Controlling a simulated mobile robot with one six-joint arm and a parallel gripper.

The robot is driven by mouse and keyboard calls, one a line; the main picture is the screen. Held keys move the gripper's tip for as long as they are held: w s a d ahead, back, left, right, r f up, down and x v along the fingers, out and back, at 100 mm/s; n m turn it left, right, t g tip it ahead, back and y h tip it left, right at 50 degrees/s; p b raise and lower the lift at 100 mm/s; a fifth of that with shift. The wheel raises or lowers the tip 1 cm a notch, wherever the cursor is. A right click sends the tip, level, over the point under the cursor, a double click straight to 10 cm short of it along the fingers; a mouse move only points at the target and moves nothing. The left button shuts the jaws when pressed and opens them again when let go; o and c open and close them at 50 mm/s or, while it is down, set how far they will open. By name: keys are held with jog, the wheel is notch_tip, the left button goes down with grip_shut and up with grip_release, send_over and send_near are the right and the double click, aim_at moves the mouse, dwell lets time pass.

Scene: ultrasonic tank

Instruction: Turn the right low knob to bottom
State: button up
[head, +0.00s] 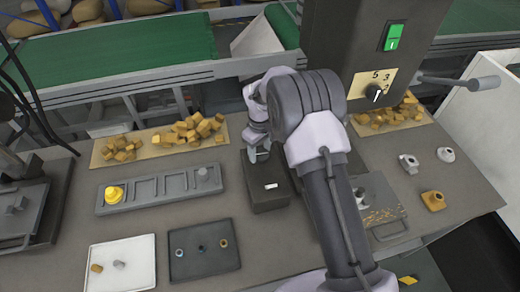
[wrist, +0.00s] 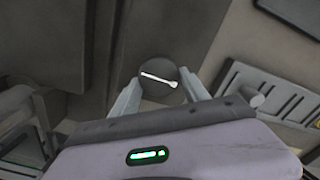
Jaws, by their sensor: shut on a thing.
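A dark round knob (wrist: 160,88) with a white pointer line shows in the wrist view, on a brown-grey surface. The pointer lies nearly level in that picture, its right end slightly lower. My gripper (wrist: 158,92) has one finger on each side of the knob and is shut on it. In the head view my gripper (head: 259,153) is at the back of a dark box (head: 264,201) with a small white mark on its face. The knob itself is hidden there by my gripper and arm.
A grey slotted holder (head: 146,190) with a yellow piece stands left of the box. A dark tray (head: 205,266) and a white tray (head: 142,272) lie in front. A machine column (head: 345,35) with a green switch and numbered dial rises behind my arm. Loose brass-coloured blocks (head: 195,127) lie behind.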

aim_at(260, 153)
jog(key=shift+n, duration=0.4)
jog(key=o, duration=1.4)
jog(key=shift+c, duration=0.2)
notch_tip(260, 153, up, 18)
jog(key=p, duration=0.3)
jog(key=shift+f, duration=0.25)
